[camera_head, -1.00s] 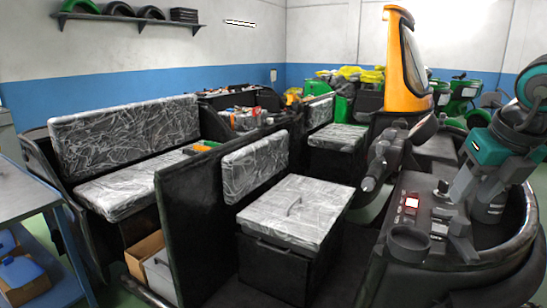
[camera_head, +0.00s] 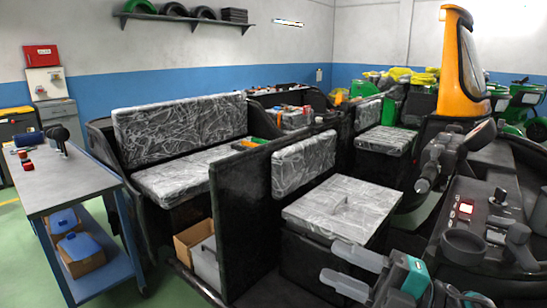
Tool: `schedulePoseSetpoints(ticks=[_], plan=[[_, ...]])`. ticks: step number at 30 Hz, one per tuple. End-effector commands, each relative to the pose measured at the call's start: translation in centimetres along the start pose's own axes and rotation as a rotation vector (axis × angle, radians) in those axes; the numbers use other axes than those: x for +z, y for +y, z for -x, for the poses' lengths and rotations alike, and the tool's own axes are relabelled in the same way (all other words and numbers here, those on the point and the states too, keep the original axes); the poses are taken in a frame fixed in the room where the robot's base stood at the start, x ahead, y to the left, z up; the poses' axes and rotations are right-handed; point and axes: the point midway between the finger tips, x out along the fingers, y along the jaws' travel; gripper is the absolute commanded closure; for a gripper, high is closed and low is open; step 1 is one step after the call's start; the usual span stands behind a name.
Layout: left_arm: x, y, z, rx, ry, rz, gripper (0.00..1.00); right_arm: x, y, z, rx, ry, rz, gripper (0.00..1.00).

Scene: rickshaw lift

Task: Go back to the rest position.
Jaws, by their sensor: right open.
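My right gripper (camera_head: 333,263) is at the bottom of the view, right of the middle. Its two grey fingers point left and stand apart with nothing between them. Part of its teal and black body shows behind them. In the picture it overlaps the front of the black seat box (camera_head: 310,255) with the plastic-wrapped lid (camera_head: 340,205); I cannot tell the distance between them. My left gripper is not in view.
The rickshaw's dashboard (camera_head: 475,215) and handlebar (camera_head: 445,165) are at the right. A black partition (camera_head: 240,230) and wrapped bench (camera_head: 185,175) stand in the middle. A blue-grey workbench (camera_head: 65,185) is at the left, with green floor (camera_head: 20,260) beside it.

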Motion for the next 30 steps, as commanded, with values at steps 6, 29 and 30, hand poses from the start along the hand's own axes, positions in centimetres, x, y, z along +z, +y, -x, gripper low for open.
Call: schedulePoseSetpoints(ticks=[6,29,30], plan=[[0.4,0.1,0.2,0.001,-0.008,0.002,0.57,4.1,-7.8,5.1,0.313,-0.521,-0.530,0.57],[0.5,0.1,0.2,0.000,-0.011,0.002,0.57,-3.2,-29.7,17.8,0.286,-1.335,-1.344,0.57],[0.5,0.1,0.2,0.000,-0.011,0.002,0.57,-3.2,-29.7,17.8,0.286,-1.334,-1.344,0.57]])
